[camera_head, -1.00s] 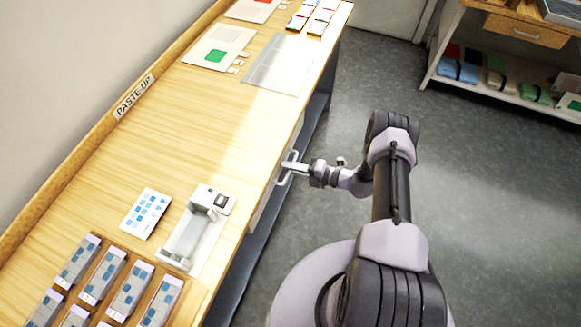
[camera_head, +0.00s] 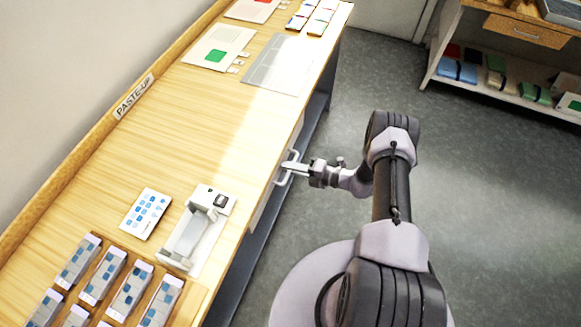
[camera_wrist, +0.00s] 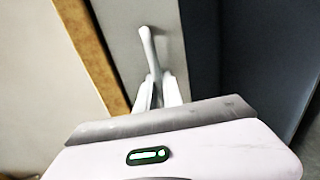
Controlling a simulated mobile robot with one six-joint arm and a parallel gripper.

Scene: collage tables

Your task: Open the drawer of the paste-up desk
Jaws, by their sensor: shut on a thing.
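The paste-up desk (camera_head: 150,130) is a long wooden table with a "PASTE-UP" label along its back edge. Its drawer front (camera_wrist: 128,48) is pale grey and sits under the wooden top edge; in the head view it is mostly hidden below the tabletop. The drawer has a white bar handle (camera_head: 283,178), which also shows in the wrist view (camera_wrist: 148,48). My gripper (camera_head: 288,168) is at the desk's right side, its two fingers (camera_wrist: 158,92) closed around the handle. I cannot see a clear gap showing the drawer out.
A white holder (camera_head: 185,245), a card (camera_head: 146,213) and several blue-patterned blocks (camera_head: 130,290) lie on the desk's near end. A grey mat (camera_head: 275,65) and sheets lie farther back. A shelf unit (camera_head: 505,90) stands at the upper right. The floor between is clear.

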